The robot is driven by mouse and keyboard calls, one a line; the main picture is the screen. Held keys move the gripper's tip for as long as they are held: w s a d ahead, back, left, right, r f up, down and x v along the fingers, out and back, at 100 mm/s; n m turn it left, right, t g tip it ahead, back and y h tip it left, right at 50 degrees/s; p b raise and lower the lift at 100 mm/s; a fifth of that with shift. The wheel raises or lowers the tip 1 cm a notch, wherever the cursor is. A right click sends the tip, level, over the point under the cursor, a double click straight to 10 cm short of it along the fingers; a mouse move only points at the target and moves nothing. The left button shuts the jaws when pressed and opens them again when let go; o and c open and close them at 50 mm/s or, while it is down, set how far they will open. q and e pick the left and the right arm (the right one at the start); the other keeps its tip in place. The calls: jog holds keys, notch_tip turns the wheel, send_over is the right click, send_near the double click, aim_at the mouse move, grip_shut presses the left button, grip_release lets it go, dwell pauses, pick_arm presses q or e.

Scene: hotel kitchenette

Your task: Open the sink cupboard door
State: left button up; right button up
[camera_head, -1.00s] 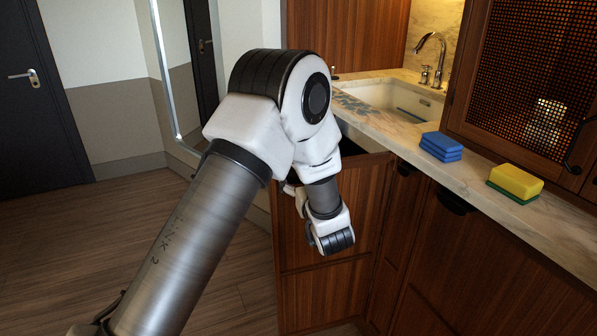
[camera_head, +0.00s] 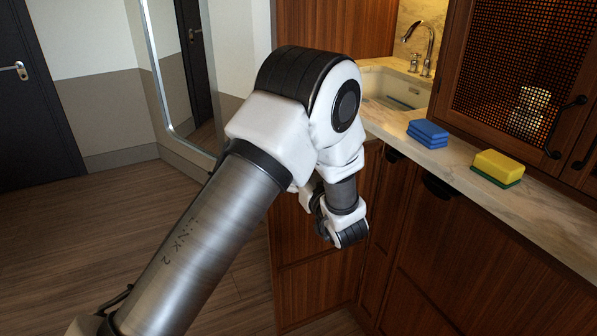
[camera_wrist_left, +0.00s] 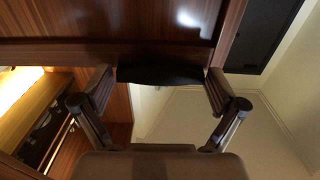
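The wooden sink cupboard door (camera_head: 300,262) stands swung outward below the sink in the head view, with my left arm across its upper part. In the left wrist view its brown face (camera_wrist_left: 110,22) fills the top, with a black handle (camera_wrist_left: 160,75) at its edge. In the head view the fingertips are hidden behind my wrist. My right gripper is out of view.
A blue sponge stack (camera_head: 427,134) and a yellow-green sponge (camera_head: 497,167) lie on the marble counter (camera_head: 540,208). The sink (camera_head: 395,88) and tap (camera_head: 427,45) are behind. Wooden floor (camera_head: 60,235) is clear at left, beside a mirror (camera_head: 180,70).

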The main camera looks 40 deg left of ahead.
pick_arm(q)
jog(key=v, duration=0.7)
jog(key=shift+d, duration=0.2)
jog(key=shift+s+f, duration=0.1)
